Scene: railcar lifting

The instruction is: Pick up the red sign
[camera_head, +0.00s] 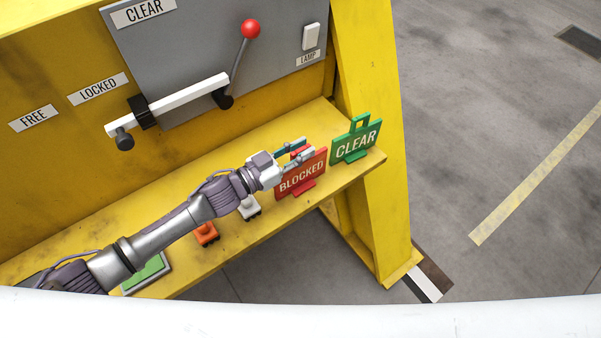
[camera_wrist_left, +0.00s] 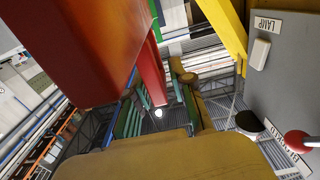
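The red sign (camera_head: 302,178), lettered BLOCKED, stands upright on the yellow shelf, left of the green CLEAR sign (camera_head: 355,144). My left gripper (camera_head: 305,150) is at the top of the red sign. Its two fingers are apart, with the red handle showing between them; I see no clear grip on it. In the left wrist view the red sign (camera_wrist_left: 75,50) is very close and fills the upper left. My right gripper is in neither view.
The yellow shelf (camera_head: 255,232) also holds a white item (camera_head: 249,208), an orange item (camera_head: 206,234) and a green-topped item (camera_head: 146,271). A red-knobbed lever (camera_head: 250,29) is on the grey panel behind. A yellow post (camera_head: 375,200) stands by the shelf's right end.

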